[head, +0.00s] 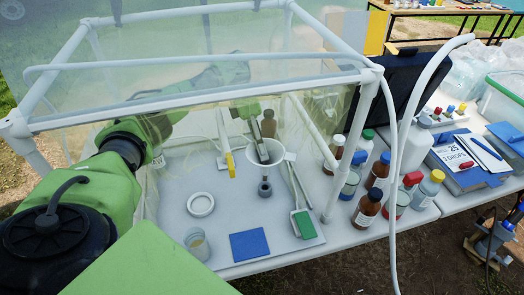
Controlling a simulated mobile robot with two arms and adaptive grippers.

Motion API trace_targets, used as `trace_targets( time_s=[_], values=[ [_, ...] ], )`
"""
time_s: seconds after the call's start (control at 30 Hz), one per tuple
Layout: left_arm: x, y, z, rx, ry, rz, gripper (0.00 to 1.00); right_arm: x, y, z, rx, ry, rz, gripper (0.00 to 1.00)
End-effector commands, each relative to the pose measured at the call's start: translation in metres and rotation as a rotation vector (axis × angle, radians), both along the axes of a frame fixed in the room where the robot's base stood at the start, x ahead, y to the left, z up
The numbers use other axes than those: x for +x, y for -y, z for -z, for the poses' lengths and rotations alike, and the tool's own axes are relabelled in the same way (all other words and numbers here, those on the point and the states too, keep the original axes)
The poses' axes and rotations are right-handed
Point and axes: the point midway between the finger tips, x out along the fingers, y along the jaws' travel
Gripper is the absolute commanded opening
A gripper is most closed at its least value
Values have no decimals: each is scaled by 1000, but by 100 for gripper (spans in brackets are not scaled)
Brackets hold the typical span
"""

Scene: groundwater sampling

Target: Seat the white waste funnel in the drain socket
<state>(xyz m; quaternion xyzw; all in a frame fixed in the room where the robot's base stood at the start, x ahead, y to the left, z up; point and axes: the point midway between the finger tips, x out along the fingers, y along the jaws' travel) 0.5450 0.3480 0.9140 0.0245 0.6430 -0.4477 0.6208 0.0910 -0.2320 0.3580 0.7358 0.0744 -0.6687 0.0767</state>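The white waste funnel (276,147) is upright inside the framed clear enclosure, near the middle of the head view. My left gripper (262,151) reaches down at its bowl from behind; one dark finger shows inside the bowl, and the gripper appears shut on the funnel wall. The other finger is hidden. The grey drain socket (265,190) stands on the white table directly below the funnel stem in the picture. The stem's lower end is close to the socket's top; I cannot tell whether they touch. My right gripper is not in view.
White frame bars (200,75) and clear sheets surround the work area. Several bottles (367,208) crowd the right side.

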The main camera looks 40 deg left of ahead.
Motion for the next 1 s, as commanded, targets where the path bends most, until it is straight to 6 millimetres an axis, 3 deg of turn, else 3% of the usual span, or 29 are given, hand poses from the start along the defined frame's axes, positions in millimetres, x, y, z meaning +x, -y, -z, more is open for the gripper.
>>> trace_targets(
  time_s=[0.43, 1.0],
  values=[
    [0, 0, 45, 0, -2, 0, 0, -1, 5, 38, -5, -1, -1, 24],
    [0, 0, 50, 0, 0, 0, 0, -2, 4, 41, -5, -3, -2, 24]
  ],
)
